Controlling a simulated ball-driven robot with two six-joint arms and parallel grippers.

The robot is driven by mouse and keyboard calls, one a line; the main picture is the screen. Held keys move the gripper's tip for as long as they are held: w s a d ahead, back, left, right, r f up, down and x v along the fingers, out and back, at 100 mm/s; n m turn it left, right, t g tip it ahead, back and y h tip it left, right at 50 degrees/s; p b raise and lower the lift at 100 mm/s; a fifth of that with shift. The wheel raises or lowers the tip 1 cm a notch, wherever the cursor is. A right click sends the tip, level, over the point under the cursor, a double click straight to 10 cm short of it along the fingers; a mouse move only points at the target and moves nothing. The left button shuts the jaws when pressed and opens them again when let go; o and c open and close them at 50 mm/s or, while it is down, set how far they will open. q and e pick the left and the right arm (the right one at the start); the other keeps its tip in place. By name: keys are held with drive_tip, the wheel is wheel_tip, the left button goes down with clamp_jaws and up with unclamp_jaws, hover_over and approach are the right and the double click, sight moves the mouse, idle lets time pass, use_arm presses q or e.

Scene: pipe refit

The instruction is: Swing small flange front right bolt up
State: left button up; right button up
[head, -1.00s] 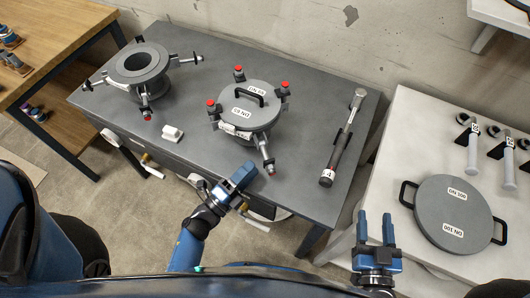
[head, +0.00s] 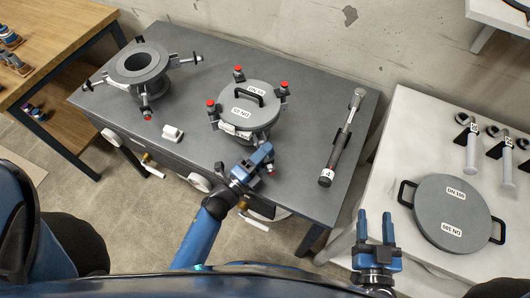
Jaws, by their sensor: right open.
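The small flange carries a round grey lid (head: 249,106) marked DN 65 with a black handle. Three of its bolts stand up with red tips: back left (head: 238,74), back right (head: 284,87) and front left (head: 211,104). The front right bolt (head: 271,171) is swung down and outward, its red-tipped end partly hidden by my left gripper. My left gripper (head: 260,156) is at this bolt, in front of the flange; whether its fingers are closed on it is unclear.
An open flange (head: 138,64) with bolts swung outward stands at the bench's left.

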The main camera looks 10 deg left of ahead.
use_arm(q)
clamp_jaws()
use_arm(e)
drive_tip(key=shift+r, duration=0.15)
use_arm(q)
drive_tip(key=r+n+p, duration=0.1)
drive_tip(key=n+p, duration=0.1)
drive_tip(key=p, duration=0.3)
drive_tip(key=n+g+y+p, duration=0.1)
drive_tip(key=n+p, duration=0.1)
drive_tip(key=p, duration=0.3)
drive_tip(key=r+n+g+y+p, duration=0.1)
drive_tip(key=p, duration=0.4)
drive_tip(key=shift+w+a+r+n, duration=0.1)
drive_tip(key=shift+w+r+n, duration=0.1)
drive_tip(key=shift+r+n, duration=0.15)
drive_tip(key=shift+f+n+g+y+p, duration=0.25)
drive_tip(key=shift+n+p, duration=0.2)
drive_tip(key=shift+p, duration=0.6)
use_arm(e)
wheel_tip(320, 180, up, 17)
use_arm(q)
drive_tip(key=shift+o, duration=1.3)
unclamp_jaws()
